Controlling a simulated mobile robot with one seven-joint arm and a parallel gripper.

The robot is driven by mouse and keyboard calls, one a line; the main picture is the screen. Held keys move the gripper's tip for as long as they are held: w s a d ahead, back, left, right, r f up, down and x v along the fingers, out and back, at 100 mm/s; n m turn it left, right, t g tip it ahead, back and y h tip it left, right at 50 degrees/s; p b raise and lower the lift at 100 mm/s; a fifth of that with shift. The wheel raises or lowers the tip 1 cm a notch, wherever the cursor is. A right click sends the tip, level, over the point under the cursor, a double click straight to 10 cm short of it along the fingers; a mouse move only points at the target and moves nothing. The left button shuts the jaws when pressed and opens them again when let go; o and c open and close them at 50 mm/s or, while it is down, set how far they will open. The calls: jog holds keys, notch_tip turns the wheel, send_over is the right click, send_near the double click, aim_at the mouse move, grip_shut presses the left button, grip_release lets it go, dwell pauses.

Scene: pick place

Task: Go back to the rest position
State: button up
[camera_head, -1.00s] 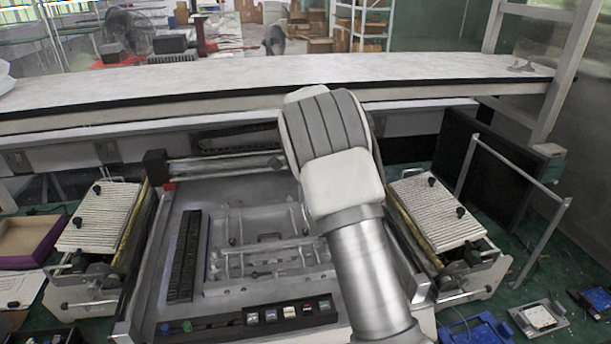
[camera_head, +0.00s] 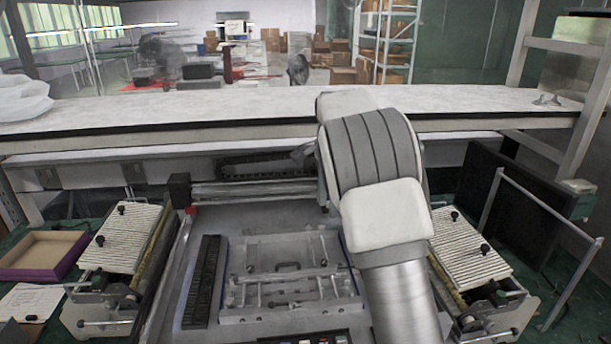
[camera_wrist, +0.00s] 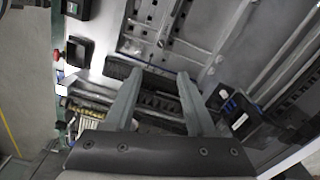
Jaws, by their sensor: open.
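My gripper (camera_wrist: 158,100) shows in the wrist view with its two grey fingers spread apart and nothing between them. It hangs above part of the grey machine, with a dark slotted strip (camera_wrist: 158,80) behind the fingers. I cannot tell how high it is above that surface. In the head view my grey and white arm stands right of the middle, and the gripper itself is hidden there. The arm covers part of the machine bed (camera_head: 285,270) and its right side.
White ribbed fixtures stand left (camera_head: 125,237) and right (camera_head: 470,247) of the machine. A purple-edged tray (camera_head: 45,255) lies at far left. A long white shelf (camera_head: 250,106) crosses behind. A metal frame (camera_head: 545,215) and black panel (camera_head: 505,190) stand at right.

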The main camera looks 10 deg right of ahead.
jog(key=s+r+n+t, duration=0.1)
jog(key=s+r+n, duration=0.3)
jog(key=s, duration=0.5)
jog(key=s+r+n+t, duration=0.2)
jog(key=s+r+n, duration=0.1)
jog(key=s+r, duration=0.5)
jog(key=s+f+n+t, duration=0.1)
jog(key=s+n, duration=0.3)
jog(key=s, duration=0.5)
jog(key=s+f+n+t, duration=0.1)
jog(key=s+f+n, duration=0.2)
jog(key=s, duration=0.6)
jog(key=shift+s+f+n, duration=0.3)
jog(key=shift+f+n, duration=0.1)
jog(key=shift+f, duration=0.4)
jog(key=shift+c, duration=0.5)
